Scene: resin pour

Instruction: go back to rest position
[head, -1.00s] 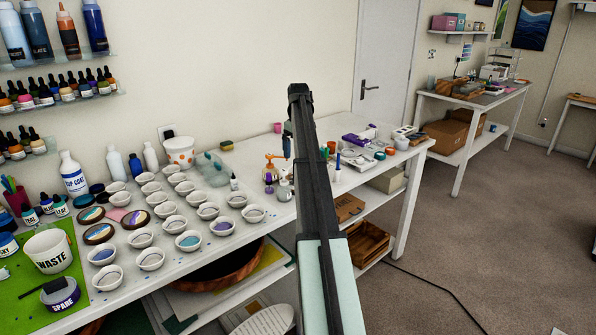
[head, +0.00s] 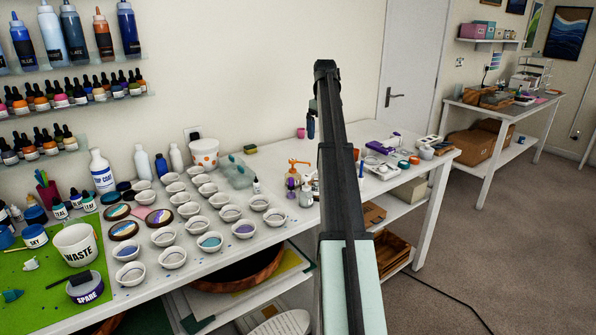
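My arm reaches away from the camera over the white worktable (head: 395,197), rising through the middle of the head view. The small dark end that appears to be my gripper (head: 311,126) hangs at the left side of the arm's far end, in front of the wall. It is small and mostly turned away, so I cannot see its fingers or whether it holds anything. It appears to be above the table, apart from the things on it.
Several small white cups (head: 245,229) stand in rows left of my arm. A WASTE cup (head: 77,244) and a SPARE jar (head: 85,288) stand on a green mat (head: 40,300). Bottle shelves (head: 75,105) line the left wall; open floor lies right.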

